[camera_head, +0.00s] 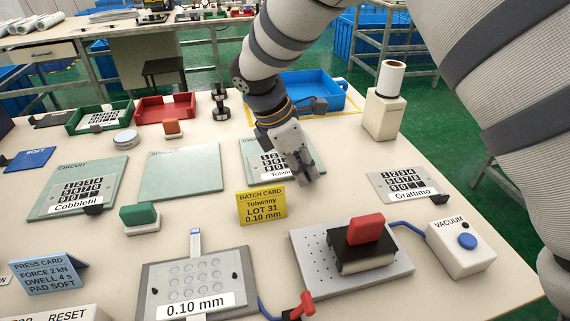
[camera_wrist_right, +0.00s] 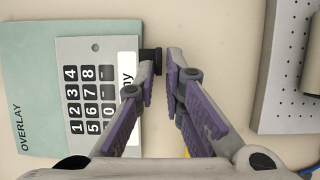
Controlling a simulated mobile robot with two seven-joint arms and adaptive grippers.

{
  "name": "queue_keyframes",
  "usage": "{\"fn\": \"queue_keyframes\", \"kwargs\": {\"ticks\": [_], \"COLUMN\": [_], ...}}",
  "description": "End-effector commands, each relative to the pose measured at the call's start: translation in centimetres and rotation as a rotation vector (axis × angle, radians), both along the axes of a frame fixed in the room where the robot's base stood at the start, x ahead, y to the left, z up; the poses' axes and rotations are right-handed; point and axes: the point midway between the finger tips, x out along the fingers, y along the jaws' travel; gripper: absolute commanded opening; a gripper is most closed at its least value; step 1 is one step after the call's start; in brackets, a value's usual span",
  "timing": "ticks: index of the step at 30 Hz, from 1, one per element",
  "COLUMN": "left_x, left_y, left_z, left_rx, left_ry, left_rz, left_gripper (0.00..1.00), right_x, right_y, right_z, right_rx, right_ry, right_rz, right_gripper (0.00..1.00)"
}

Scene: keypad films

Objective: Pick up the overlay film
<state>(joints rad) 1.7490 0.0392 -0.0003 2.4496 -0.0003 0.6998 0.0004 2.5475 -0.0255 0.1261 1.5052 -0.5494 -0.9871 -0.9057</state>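The overlay film (camera_head: 268,162) lies on a pale green mat marked OVERLAY (camera_head: 253,146) in the head view. It has a grey keypad with black number keys, a white name strip reading "Tolwinny" in part, and a black tab (camera_wrist_right: 150,54) at its edge. The film (camera_wrist_right: 98,47) and mat (camera_wrist_right: 25,85) also show in the right wrist view. My right gripper (camera_head: 307,180) points down at the film's right edge, hiding part of it. Its fingertips (camera_wrist_right: 163,62) are beside the tab with a narrow gap between them; contact is unclear. My left gripper is out of view.
A yellow batch card (camera_head: 262,207) stands just in front. A perforated plate with a red-handled block (camera_head: 365,229) is front right, by the vacuum box (camera_head: 461,248). Another keypad film (camera_head: 404,185) lies at right. The spacer mat (camera_head: 180,173) is bare.

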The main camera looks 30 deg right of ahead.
Motion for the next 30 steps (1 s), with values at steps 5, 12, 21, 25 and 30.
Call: {"fn": "queue_keyframes", "kwargs": {"ticks": [5,12,21,25,30], "left_x": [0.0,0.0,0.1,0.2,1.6], "left_y": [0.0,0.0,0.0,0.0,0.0], "left_z": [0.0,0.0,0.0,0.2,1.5], "left_rx": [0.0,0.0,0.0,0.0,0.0], "left_ry": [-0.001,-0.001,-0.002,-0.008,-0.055], "left_rz": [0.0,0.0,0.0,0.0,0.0], "left_gripper": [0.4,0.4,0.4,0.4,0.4], "right_x": [0.0,0.0,0.0,0.1,-2.1], "right_y": [-0.2,-0.2,-0.2,-0.2,0.9], "right_z": [-0.4,-0.3,0.0,1.6,6.5], "right_rx": [0.0,0.0,-0.001,-0.001,-0.001], "right_ry": [-0.002,-0.002,-0.003,-0.005,-0.016], "right_rz": [0.001,0.001,0.001,0.001,0.003], "right_gripper": [0.1,0.0,0.0,0.0,0.0]}}
